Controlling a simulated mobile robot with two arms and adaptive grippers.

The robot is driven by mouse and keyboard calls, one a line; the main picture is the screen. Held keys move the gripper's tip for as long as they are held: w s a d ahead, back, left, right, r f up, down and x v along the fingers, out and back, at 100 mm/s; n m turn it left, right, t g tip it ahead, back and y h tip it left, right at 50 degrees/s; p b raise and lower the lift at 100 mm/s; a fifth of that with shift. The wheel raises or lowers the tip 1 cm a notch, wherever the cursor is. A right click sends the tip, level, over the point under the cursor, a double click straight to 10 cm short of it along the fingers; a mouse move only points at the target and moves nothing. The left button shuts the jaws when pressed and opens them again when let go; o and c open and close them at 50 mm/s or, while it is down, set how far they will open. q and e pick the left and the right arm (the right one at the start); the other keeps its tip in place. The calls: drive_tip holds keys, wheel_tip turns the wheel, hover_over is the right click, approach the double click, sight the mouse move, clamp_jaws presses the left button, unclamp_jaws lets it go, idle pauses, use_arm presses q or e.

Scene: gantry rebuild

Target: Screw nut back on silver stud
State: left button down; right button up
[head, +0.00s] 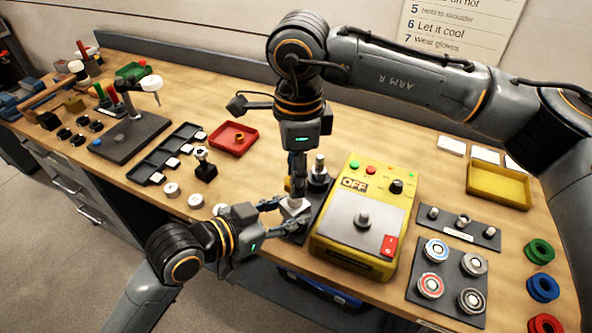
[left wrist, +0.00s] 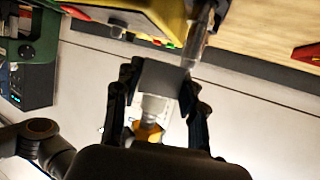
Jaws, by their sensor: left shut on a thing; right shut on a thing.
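A light grey, block-like piece (head: 296,207), possibly the nut, is between my two grippers left of the yellow box; I cannot tell its exact shape. My left gripper (head: 280,214) is shut on it from the front left. The left wrist view shows the piece (left wrist: 164,77) between the fingertips, with a short silver cylinder (left wrist: 155,107) against it. My right gripper (head: 298,192) points down from above, shut at the same piece; its fingertips partly hide the contact. Whether the piece touches a stud is hidden.
The yellow box (head: 337,240) with buttons and an OFF sign stands close on the right. A red tray (head: 233,138) lies back left, and a black divided tray (head: 165,152) farther left. White round pieces (head: 195,200) lie near the front edge. My right arm spans the back right.

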drive_tip(key=m, duration=0.5)
drive_tip(key=shift+w+a+m, duration=0.1)
drive_tip(key=shift+w+m, duration=0.05)
drive_tip(key=shift+m, duration=0.25)
drive_tip(key=o, duration=2)
drive_tip(key=shift+c, duration=0.2)
